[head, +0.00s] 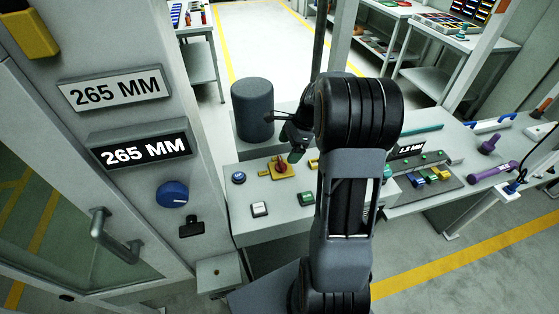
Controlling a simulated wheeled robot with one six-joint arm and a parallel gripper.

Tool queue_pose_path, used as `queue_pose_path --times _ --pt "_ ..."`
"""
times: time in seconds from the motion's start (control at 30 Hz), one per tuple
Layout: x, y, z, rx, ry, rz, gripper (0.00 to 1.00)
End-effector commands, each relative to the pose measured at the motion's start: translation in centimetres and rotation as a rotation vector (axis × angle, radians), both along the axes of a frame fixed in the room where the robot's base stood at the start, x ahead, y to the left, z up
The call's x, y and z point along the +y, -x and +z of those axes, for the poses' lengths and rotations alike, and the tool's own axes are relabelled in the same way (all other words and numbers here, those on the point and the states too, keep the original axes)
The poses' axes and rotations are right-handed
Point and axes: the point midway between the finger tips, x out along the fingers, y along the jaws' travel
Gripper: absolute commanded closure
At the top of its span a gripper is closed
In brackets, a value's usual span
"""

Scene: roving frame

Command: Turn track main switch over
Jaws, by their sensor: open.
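A red rotary switch (281,161) sits on a yellow plate (283,172) on the light grey bench panel, left of my arm. It looks like the main switch; its label is not readable and its exact knob angle cannot be told. My gripper (288,140) is open and empty, just above and behind the switch in the picture. It looks apart from the switch. My forearm hides part of the gripper and the panel to the right.
A dark grey cylinder (253,110) stands close left of my gripper. A blue button (239,177) and a white rocker (259,209) are on the panel. A cabinet with a handle (113,236) stands left. Purple tools (492,171) lie right.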

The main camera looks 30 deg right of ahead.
Motion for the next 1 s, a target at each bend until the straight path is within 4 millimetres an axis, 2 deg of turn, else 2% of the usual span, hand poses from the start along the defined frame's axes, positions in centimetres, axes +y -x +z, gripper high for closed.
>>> queue_pose_path --times 0.2,0.4,0.83,1.0 --pt "1.4 -0.2 -3.3 0.003 -0.001 0.002 0.08" --pt "2.1 -0.4 -5.1 0.001 0.000 0.003 0.08" --pt "2.4 -0.5 -5.7 -0.001 0.001 0.003 0.08" --pt "2.4 -0.5 -5.7 -0.001 0.001 0.003 0.23"
